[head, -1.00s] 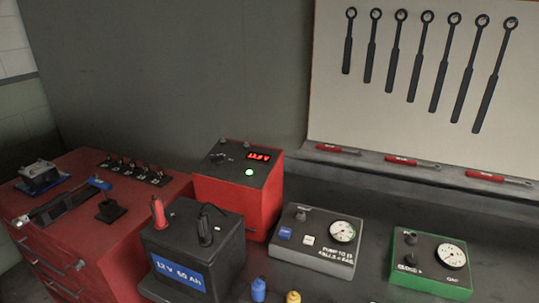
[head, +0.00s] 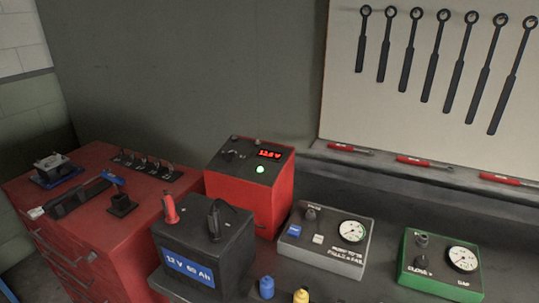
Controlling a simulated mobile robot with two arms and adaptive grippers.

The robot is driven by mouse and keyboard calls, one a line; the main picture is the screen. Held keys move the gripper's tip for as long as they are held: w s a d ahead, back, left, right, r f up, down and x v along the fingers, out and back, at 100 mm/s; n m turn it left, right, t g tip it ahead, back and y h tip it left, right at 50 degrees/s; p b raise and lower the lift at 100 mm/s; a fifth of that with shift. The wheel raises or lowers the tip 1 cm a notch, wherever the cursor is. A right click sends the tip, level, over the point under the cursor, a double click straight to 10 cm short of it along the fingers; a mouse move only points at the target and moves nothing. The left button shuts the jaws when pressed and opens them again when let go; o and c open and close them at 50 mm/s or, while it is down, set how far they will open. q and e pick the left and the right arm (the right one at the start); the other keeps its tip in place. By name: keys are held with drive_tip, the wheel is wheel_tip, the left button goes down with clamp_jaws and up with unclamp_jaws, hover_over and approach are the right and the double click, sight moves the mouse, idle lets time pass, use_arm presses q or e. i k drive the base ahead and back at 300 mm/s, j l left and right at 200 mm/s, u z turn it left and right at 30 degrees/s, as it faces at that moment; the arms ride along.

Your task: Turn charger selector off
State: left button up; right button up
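The red charger (head: 265,195) stands behind the battery, with a dark sloped top panel. Its panel carries a small dark selector knob (head: 231,155) at the left, a lit red display (head: 270,154) and a glowing green light (head: 260,169). The knob's exact setting is too small to read. The dark battery (head: 205,250) has a blue label reading 12 V 60 Ah, with a red clamp (head: 170,207) and a black clamp (head: 214,220) on its top. Neither of my grippers shows in the head view.
A red tool cabinet (head: 140,225) with several small parts on top stands at the left. A grey gauge box (head: 325,240) and a green gauge box (head: 440,265) sit to the right. Blue (head: 266,287) and yellow (head: 301,295) caps are in front. Wrenches hang on the board (head: 400,110).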

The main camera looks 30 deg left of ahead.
sight(228, 156)
drive_tip(key=j+u, duration=0.15)
drive_tip(key=u, duration=1.05)
